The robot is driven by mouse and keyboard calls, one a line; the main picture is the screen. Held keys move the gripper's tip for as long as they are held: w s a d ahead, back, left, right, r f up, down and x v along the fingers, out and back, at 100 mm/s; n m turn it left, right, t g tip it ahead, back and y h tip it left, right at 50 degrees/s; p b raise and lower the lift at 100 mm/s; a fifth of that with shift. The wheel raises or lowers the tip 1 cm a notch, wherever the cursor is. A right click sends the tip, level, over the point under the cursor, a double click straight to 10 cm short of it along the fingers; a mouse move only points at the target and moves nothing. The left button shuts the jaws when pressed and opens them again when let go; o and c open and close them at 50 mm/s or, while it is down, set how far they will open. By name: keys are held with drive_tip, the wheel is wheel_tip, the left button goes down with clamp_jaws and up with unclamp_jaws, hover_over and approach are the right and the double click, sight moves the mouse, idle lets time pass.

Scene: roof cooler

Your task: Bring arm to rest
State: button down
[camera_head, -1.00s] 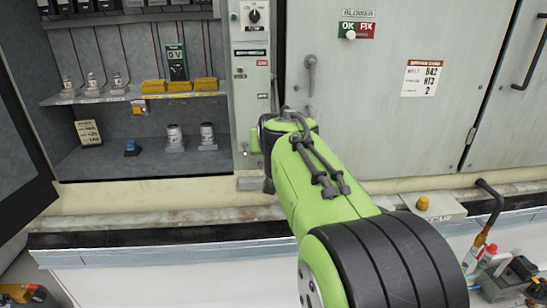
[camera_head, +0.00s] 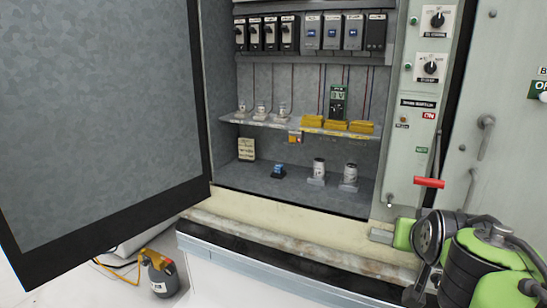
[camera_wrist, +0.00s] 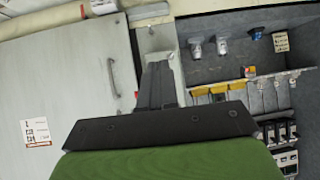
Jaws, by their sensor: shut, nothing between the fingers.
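My green and black arm (camera_head: 480,255) is folded in the lower right corner of the head view, in front of the control panel's foot. My gripper (camera_wrist: 157,72) shows in the wrist view as dark fingers close together, with nothing between them. It points toward the narrow panel between a closed grey door (camera_wrist: 85,80) and the open cabinet compartment. I cannot tell whether the fingertips touch anything. The fingertips cannot be made out in the head view.
The open cabinet (camera_head: 285,185) holds a shelf (camera_head: 275,123) with yellow blocks (camera_head: 335,125) and fuses. Its dark-framed door (camera_head: 100,120) swings out at left. A red-handled lever (camera_head: 428,183) is on the panel (camera_head: 415,120), close above my arm. A yellow-and-grey device (camera_head: 158,270) stands lower left.

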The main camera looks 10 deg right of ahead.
drive_tip(key=s+a+f+n+g+y, duration=0.25)
drive_tip(key=s+a+f, duration=0.35)
drive_tip(key=s+a, duration=0.3)
drive_tip(key=s+a+f+n+g+y, duration=0.25)
drive_tip(key=s+a+f, duration=0.35)
drive_tip(key=s, duration=0.5)
wheel_tip(320, 180, up, 13)
drive_tip(key=t+p, duration=0.1)
drive_tip(key=p, duration=1.1)
drive_tip(key=shift+w+r+h+p, duration=0.2)
drive_tip(key=shift+w+h+p, duration=0.1)
drive_tip(key=shift+p, duration=0.05)
